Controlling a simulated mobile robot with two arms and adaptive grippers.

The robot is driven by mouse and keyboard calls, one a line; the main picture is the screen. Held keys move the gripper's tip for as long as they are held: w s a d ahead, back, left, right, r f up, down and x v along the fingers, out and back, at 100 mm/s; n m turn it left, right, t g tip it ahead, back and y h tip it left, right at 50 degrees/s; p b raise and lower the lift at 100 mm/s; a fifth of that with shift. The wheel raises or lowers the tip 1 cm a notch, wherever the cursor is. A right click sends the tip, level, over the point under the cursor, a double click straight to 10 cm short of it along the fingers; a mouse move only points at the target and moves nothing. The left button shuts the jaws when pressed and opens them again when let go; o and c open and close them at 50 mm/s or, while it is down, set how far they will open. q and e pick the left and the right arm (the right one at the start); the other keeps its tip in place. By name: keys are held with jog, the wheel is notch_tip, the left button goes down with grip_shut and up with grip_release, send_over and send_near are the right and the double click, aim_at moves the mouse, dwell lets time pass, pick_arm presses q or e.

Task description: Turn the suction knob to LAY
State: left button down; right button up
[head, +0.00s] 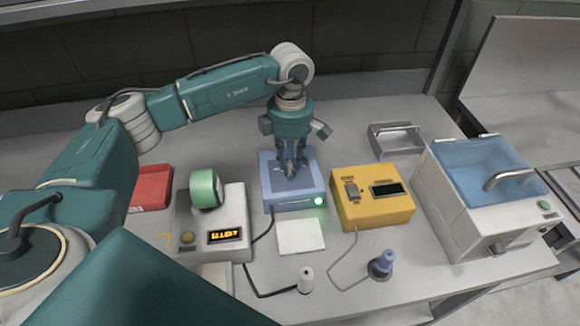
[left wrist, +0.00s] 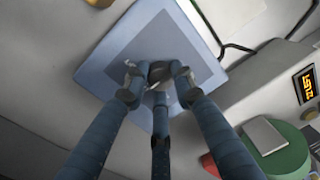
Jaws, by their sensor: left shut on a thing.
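A blue box (head: 284,206) with a lit green light (head: 318,200) stands mid-bench in the head view. Its flat top with a grey panel shows in the left wrist view (left wrist: 108,72). My left gripper (head: 291,171) points straight down onto the top of this box. In the left wrist view its three fingers (left wrist: 157,84) are closed around a small dark knob (left wrist: 158,70) near the middle of the panel. The fingers hide most of the knob, and I cannot read its marks or tell which way it points. My right gripper is not in view.
Left of the box is a white unit with a green roll (head: 204,188) and orange display (head: 225,236); a red tray (head: 152,187) lies beyond. To the right are a yellow box (head: 371,212), a grey metal holder (head: 396,140) and a blue-lidded bath (head: 467,215). Cables cross the front.

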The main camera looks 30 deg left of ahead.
pick_arm(q)
jog(key=shift+w+r, duration=0.2)
jog(key=c, duration=1.7)
grip_release()
jog(key=shift+o, duration=1.3)
jog(key=shift+s+d+f, duration=0.1)
jog(key=shift+d, duration=0.05)
notch_tip(320, 180, up, 12)
jog(key=shift+w, duration=0.3)
